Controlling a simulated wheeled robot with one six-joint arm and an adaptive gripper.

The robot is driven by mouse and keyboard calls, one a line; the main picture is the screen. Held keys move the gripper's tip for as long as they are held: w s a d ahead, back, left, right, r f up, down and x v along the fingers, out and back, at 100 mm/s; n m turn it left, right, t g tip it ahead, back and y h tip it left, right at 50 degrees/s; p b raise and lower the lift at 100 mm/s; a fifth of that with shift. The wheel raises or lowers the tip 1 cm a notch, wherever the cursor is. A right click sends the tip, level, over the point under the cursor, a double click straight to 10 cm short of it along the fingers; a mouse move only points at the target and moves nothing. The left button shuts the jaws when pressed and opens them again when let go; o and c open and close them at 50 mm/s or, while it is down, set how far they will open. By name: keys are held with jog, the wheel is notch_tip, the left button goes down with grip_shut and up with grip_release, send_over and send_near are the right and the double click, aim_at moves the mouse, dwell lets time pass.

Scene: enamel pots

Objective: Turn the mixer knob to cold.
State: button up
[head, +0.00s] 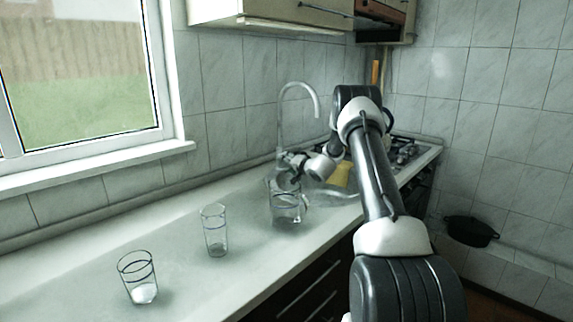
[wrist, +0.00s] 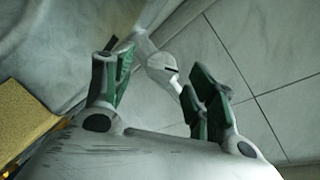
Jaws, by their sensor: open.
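The mixer tap (head: 284,110) stands at the wall behind the counter, with a tall curved grey spout. In the head view its knob is hidden behind my gripper (head: 290,165), which is at the tap's base. In the wrist view a pale grey part that looks like the mixer knob (wrist: 163,68) lies between the green-padded fingers of my gripper (wrist: 160,75). The fingers are apart. The knob's cold marking does not show.
A glass jug (head: 286,208) stands on the counter just in front of my gripper. Two glasses, one in the middle (head: 214,232) and one nearer (head: 139,279), stand to the left. A black pot (head: 470,231) is at the right. A yellow thing (wrist: 24,112) shows at left in the wrist view.

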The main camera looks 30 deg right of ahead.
jog(key=x, duration=0.2)
jog(key=shift+w+a, duration=0.15)
jog(key=shift+w, duration=0.15)
jog(key=shift+c, duration=0.2)
jog(key=c, duration=1)
jog(key=shift+f+m, duration=0.1)
jog(key=shift+m, duration=0.2)
jog(key=shift+f+m+t+y, duration=0.1)
jog(key=shift+m+t+y, duration=0.45)
jog(key=shift+m, duration=0.8)
jog(key=shift+f+m+t+y, duration=0.1)
jog(key=shift+m+t+y, duration=0.15)
jog(key=shift+m+t, duration=0.8)
jog(key=shift+r+m+g, duration=0.1)
jog(key=shift+m+g, duration=0.2)
jog(key=shift+m, duration=0.2)
